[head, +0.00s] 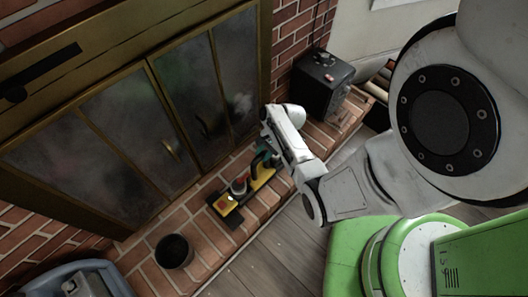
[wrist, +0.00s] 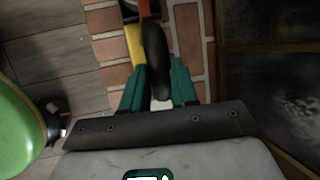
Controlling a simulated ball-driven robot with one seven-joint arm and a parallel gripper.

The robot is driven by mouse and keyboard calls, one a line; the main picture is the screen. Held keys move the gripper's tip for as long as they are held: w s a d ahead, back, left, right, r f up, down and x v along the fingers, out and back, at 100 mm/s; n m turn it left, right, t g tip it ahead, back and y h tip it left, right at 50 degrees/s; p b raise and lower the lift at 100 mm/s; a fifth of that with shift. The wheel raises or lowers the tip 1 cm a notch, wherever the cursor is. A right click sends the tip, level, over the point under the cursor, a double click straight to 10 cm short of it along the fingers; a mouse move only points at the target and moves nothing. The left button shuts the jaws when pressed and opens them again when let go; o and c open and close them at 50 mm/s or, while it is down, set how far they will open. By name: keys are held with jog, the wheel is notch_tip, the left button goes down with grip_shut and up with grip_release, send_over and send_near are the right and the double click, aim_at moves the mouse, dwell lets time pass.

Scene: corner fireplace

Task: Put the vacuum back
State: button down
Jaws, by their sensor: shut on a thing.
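A yellow and black hand-held device with some red on it, apparently the vacuum (head: 228,202), is at the brick hearth in front of the fireplace doors. Whether it touches the bricks I cannot tell. My gripper (head: 262,160) reaches down to its right end. In the wrist view, the teal fingers of my gripper (wrist: 158,88) are shut on the vacuum's dark curved handle (wrist: 155,50). Yellow and red parts of it show beyond the handle. The far end of the vacuum is cut off in the wrist view.
A black bucket (head: 174,252) stands on the hearth to the left. A black box (head: 322,82) stands at its right end. Glass fireplace doors (head: 125,135) rise close behind. A blue-grey object (head: 75,280) is at bottom left. Wooden floor (head: 275,258) in front is clear.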

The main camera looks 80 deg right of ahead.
jog(key=c, duration=0.9)
grip_release()
jog(key=shift+o, duration=0.2)
jog(key=p+v, duration=0.3)
jog(key=v, duration=0.9)
jog(key=w+a+r+n+g+h, duration=0.1)
jog(key=a+r+n, duration=0.5)
jog(key=a+n, duration=0.5)
jog(key=a+r+n+g+h, duration=0.1)
jog(key=a+r+n, duration=0.5)
jog(key=a+n, duration=0.6)
jog(key=shift+w+a+g+h, duration=0.3)
jog(key=shift+w+a+g, duration=0.1)
jog(key=shift+a+g, duration=0.35)
jog(key=shift+r, duration=0.1)
